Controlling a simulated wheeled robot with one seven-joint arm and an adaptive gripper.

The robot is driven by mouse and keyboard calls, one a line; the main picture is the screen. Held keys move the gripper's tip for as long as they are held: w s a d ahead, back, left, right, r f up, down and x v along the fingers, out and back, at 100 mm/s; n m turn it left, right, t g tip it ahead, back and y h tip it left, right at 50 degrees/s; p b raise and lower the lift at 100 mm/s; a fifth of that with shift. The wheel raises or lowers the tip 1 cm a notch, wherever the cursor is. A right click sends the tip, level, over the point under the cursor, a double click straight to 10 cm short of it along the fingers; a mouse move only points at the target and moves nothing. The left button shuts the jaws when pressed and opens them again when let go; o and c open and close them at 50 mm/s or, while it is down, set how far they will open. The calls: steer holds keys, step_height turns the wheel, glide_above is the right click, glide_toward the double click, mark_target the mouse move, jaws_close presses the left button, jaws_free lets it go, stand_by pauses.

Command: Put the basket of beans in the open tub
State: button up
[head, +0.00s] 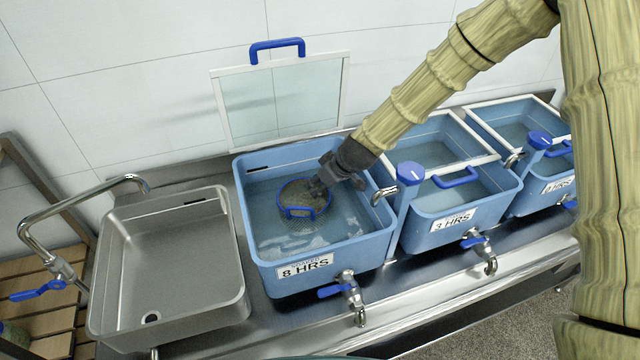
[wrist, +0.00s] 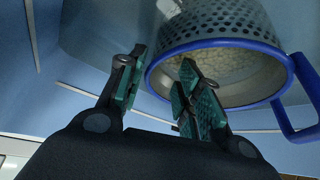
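The basket of beans (head: 302,222) is a perforated metal basket with a blue rim and handle. It sits in the water of the open blue tub labelled 8 HRS (head: 315,270) and looks upright. Pale beans show inside it in the wrist view, where its blue rim (wrist: 230,43) and handle are near. My gripper (head: 318,187) is at the basket's far right rim. In the wrist view my gripper (wrist: 160,62) has its fingers apart, one over the basket's mouth and one outside, with the rim's edge between them. I see no grip on the rim.
The open tub's clear lid (head: 280,100) stands raised against the wall. A covered 3 HRS tub (head: 455,205) and another covered tub (head: 545,190) stand to the right. An empty steel sink (head: 175,265) with a tap is on the left. Taps stick out at the tubs' fronts.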

steer(key=b+v, duration=0.4)
steer(key=v, duration=0.8)
steer(key=shift+r, duration=0.45)
